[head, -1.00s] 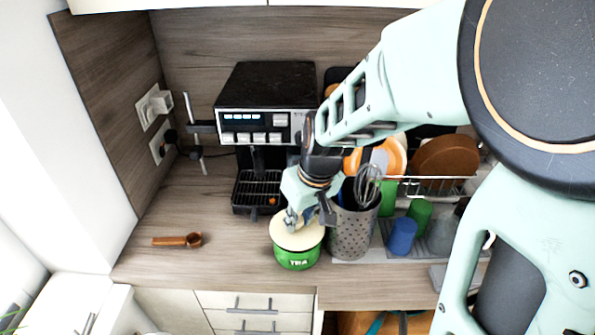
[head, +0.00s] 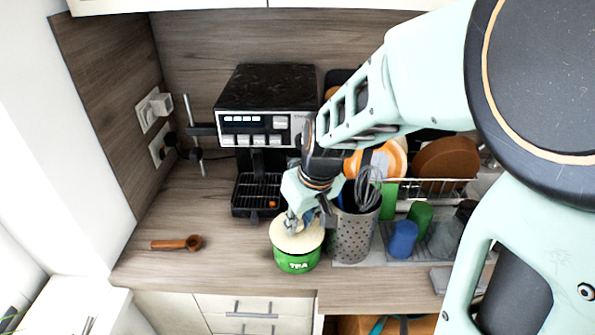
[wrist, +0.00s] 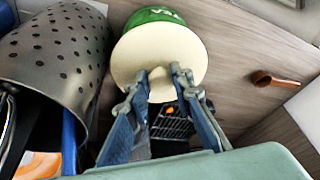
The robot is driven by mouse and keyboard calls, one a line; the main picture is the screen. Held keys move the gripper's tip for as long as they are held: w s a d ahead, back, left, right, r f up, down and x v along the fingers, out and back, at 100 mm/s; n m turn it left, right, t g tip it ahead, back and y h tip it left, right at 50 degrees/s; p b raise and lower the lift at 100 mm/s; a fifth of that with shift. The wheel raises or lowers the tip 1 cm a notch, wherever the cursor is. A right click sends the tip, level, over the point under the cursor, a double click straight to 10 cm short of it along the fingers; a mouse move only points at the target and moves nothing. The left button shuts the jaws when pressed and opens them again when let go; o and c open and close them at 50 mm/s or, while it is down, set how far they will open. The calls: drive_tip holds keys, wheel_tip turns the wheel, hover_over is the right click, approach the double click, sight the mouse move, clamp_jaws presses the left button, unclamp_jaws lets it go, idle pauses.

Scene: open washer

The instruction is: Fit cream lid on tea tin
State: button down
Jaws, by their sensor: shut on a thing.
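The green tea tin (head: 297,262) stands upright on the counter near its front edge, with white lettering on its side. The cream lid (head: 284,239) is on top of the tin's mouth; whether it is fully seated I cannot tell.
A perforated steel utensil holder (head: 353,236) with a whisk stands close to the tin's right. A coffee machine (head: 262,110) is behind. A brown scoop (head: 178,243) lies to the left, with clear counter between. Cups and a dish rack (head: 440,187) are at right.

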drive_tip(key=shift+f+b, duration=0.85)
drive_tip(key=shift+f, duration=0.1)
idle(0.3)
drive_tip(key=c, duration=1.6)
unclamp_jaws()
drive_tip(key=shift+c, duration=1)
drive_tip(key=shift+r, duration=0.15)
drive_tip(key=shift+p+v, duration=2.1)
drive_tip(key=shift+v, duration=0.9)
